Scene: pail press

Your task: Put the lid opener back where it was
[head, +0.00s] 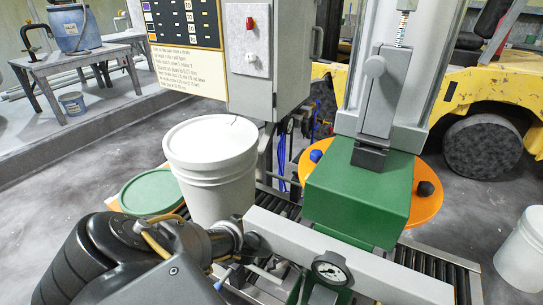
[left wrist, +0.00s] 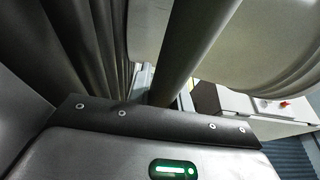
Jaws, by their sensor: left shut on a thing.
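My left arm comes in at the lower left of the head view, and its gripper end is largely hidden there beside the white pail (head: 215,185). In the left wrist view my left gripper (left wrist: 158,100) is shut on a dark grey bar, which I take to be the lid opener (left wrist: 195,45). The bar runs up and away from the gripper, close beside the pale curved pail wall (left wrist: 245,45). The opener's far end is out of view. The pail stands upright with its white lid (head: 210,138) on. My right gripper is not in view.
A green lid (head: 152,192) lies left of the pail. The green press block (head: 355,205) stands to the right over an orange disc (head: 428,205). A grey rail with a gauge (head: 330,270) crosses in front of the roller conveyor (head: 430,272). A control box (head: 265,60) stands behind.

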